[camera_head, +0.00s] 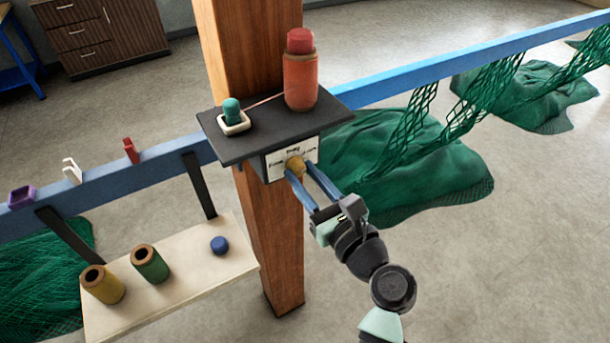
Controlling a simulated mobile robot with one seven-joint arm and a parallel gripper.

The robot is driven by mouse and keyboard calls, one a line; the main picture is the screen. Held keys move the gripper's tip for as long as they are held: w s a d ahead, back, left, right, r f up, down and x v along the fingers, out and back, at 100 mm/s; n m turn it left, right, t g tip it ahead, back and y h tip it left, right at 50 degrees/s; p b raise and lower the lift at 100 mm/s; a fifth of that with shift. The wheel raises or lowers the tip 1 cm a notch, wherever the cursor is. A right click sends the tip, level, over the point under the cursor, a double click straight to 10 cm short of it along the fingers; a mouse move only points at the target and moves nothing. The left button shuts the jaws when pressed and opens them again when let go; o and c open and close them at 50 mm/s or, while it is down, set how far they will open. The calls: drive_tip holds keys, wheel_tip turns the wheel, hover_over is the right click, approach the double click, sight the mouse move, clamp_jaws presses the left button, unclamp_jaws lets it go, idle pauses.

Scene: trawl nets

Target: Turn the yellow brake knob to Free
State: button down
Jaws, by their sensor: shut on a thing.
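The yellow brake knob (295,165) is on a white label plate (309,151) on the front of a dark box under the black shelf (225,149). The shelf is fixed to a wooden post. The plate carries small lettering, too small to read with certainty. My gripper (298,172) has its two blue fingers shut on the knob, one to each side. The fingers partly hide the knob, so I cannot tell which way it points.
An orange spool (300,80) and a teal-topped piece in a white dish (233,117) stand on the shelf, joined by a thread. A cream shelf (190,290) holds yellow and green spools and a blue ball. Green nets (430,165) hang from the blue rail (440,65).

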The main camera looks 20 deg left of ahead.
drive_tip(key=n+b, duration=0.3)
drive_tip(key=n, duration=0.3)
drive_tip(key=shift+f, duration=0.2)
drive_tip(key=n+b, duration=0.3)
drive_tip(key=n, duration=0.2)
drive_tip(key=shift+w+b, duration=0.1)
drive_tip(key=shift+b, duration=0.25)
drive_tip(key=n+b, duration=0.5)
drive_tip(key=n, duration=0.1)
drive_tip(key=shift+n, duration=0.4)
drive_tip(key=n+b, duration=0.3)
drive_tip(key=shift+r+n+b, duration=0.2)
drive_tip(key=shift+n+b, duration=0.85)
drive_tip(key=shift+n, duration=0.25)
drive_tip(key=c, duration=0.6)
unclamp_jaws()
drive_tip(key=shift+r, duration=0.1)
